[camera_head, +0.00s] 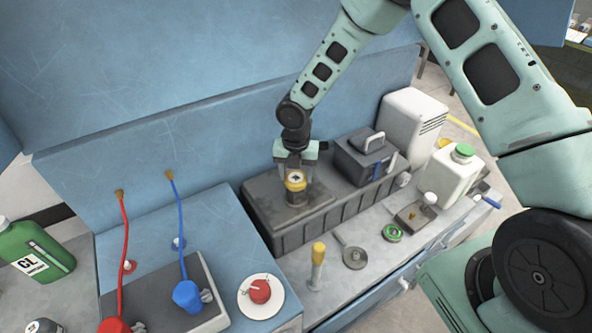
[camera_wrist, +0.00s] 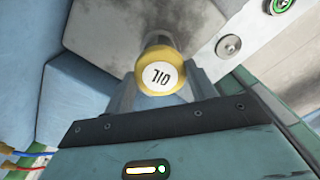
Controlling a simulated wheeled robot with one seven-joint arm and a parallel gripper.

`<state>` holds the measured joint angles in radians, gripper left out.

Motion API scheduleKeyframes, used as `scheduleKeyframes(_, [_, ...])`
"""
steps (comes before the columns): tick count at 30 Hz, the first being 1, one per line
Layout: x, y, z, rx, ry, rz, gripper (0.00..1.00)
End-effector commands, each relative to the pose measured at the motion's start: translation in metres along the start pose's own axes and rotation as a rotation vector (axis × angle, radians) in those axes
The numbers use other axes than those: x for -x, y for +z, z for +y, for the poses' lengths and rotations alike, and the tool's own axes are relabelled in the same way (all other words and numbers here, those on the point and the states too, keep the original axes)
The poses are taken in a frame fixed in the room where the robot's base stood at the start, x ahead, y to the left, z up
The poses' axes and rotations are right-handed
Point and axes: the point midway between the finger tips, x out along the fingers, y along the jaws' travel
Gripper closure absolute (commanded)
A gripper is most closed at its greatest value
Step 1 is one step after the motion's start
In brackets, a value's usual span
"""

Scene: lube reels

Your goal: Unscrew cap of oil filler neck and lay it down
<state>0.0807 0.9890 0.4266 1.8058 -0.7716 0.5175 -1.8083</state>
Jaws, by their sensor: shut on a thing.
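The yellow oil cap (camera_head: 296,178), with a dark mark on its top, is at the oil filler neck (camera_head: 298,196) on the grey ribbed housing (camera_head: 262,208). In the wrist view the cap (camera_wrist: 160,75) shows a white disc lettered OIL, upside down. My gripper (camera_head: 297,168) points down at the cap, and its two fingers (camera_wrist: 161,84) are shut on it from both sides. Part of the neck (camera_wrist: 158,38) shows behind the cap, close to it. I cannot tell whether the threads are engaged.
A dark grey box with a handle (camera_head: 366,157) stands right of the cap on the housing. A yellow-topped tool (camera_head: 317,262), a grey disc (camera_head: 355,257) and a green ring (camera_head: 392,232) are on the front counter. Bare counter lies around them. Red and blue hoses (camera_head: 178,225) stand at left.

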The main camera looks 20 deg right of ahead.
Motion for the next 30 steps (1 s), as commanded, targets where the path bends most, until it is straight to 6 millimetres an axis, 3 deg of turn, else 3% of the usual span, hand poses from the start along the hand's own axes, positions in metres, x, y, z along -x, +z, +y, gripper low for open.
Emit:
scheduleKeyframes(8, [-0.0040,-0.0028,-0.0026,0.025,-0.006,0.008,0.66])
scheduleKeyframes(21, [-0.0033,-0.0034,-0.0023,0.415,-0.004,0.011,0.66])
scheduleKeyframes(30, [-0.0057,-0.0031,-0.0022,0.449,-0.005,0.010,0.66])
